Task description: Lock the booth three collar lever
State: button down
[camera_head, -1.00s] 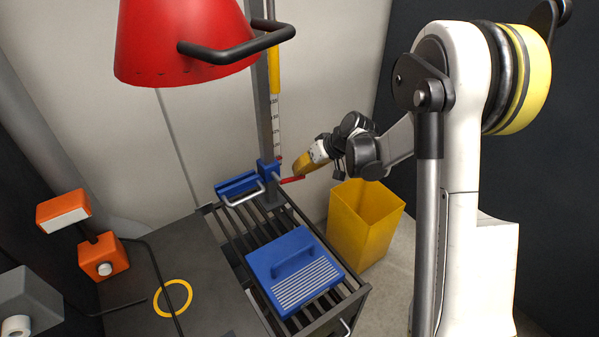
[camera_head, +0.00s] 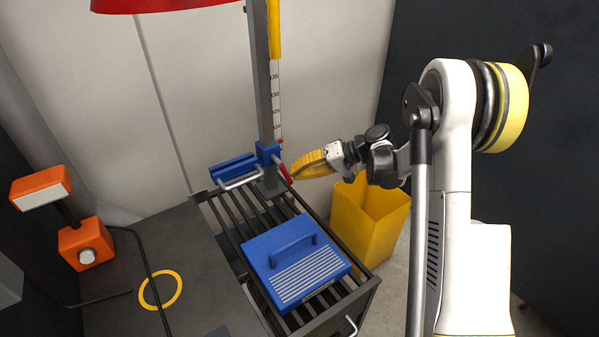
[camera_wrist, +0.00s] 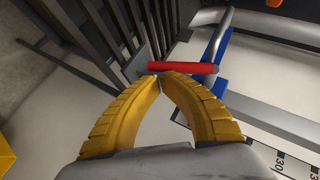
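The blue collar (camera_head: 267,153) sits around the grey post (camera_head: 262,80) at the back of the slatted rack. Its red-gripped lever (camera_head: 286,172) points down and to the right in the head view. In the wrist view the red lever (camera_wrist: 190,68) lies across the picture just ahead of the fingertips. My gripper (camera_head: 296,175) comes from the right, with its yellow fingertips at the lever. In the wrist view the gripper (camera_wrist: 161,77) has its tips together, with nothing between them. The tips touch or nearly touch the lever; I cannot tell which.
A blue handled block (camera_head: 292,260) lies on the slatted rack (camera_head: 222,218), and a blue bracket with a metal handle (camera_head: 238,182) is beside the post. A yellow bin (camera_head: 370,222) stands right of the rack. An orange lamp (camera_head: 85,244) and red shade (camera_head: 165,5) are at left and top.

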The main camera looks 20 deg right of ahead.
jog(key=shift+s+a+f+b, duration=0.25)
jog(key=shift+a+f+b, duration=0.35)
jog(key=shift+a, duration=0.25)
jog(key=shift+a+f, duration=0.1)
dwell(0.3)
